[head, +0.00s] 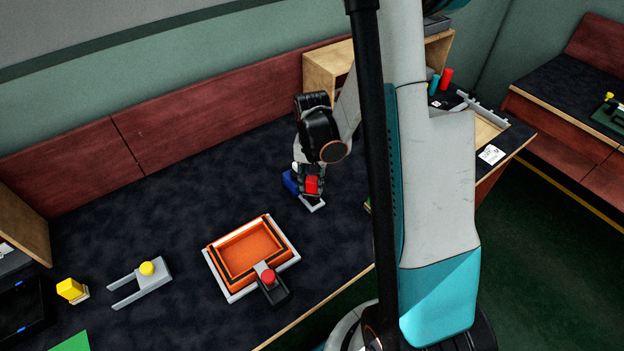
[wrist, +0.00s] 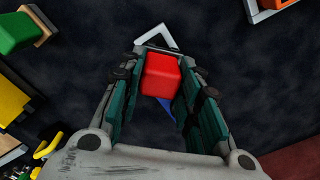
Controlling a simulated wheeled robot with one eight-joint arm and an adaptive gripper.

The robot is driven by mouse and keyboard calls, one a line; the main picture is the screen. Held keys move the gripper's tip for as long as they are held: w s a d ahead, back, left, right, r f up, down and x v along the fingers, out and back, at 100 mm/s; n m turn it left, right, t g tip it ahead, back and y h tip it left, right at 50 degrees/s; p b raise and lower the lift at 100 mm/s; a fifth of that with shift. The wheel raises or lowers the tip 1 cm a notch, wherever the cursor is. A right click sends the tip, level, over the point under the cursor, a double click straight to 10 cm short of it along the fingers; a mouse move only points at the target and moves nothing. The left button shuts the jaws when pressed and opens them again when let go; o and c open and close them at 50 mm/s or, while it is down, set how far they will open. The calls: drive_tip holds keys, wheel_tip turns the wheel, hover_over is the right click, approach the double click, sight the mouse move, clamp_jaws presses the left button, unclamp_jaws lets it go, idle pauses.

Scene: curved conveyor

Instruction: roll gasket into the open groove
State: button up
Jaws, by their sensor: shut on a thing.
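An orange tray (head: 211,258) with a dark strip along parts of its rim sits on a pale base on the bench, left of and nearer than my gripper. The strip looks like the gasket; I cannot tell where the groove is open. A clamp-like piece with a red knob (head: 268,276) sits at the tray's front right corner. My gripper (head: 309,182) points down, shut on a red block (wrist: 161,75), which also shows in the head view (head: 312,185). A pale angled piece (head: 313,204) shows just below the block; I cannot tell whether they are joined.
A blue thing (head: 291,183) is beside my gripper, partly hidden. A grey fork with a yellow knob (head: 147,269) and a yellow block (head: 70,288) lie left of the tray. A green block (wrist: 18,31) shows in the wrist view. Bench between gripper and tray is clear.

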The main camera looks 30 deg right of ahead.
drive_tip(key=shift+f+b, duration=0.55)
drive_tip(key=shift+b, duration=0.1)
idle(1.8)
drive_tip(key=shift+r, duration=0.1)
drive_tip(key=shift+r+p, duration=2.25)
drive_tip(key=shift+r, duration=1.2)
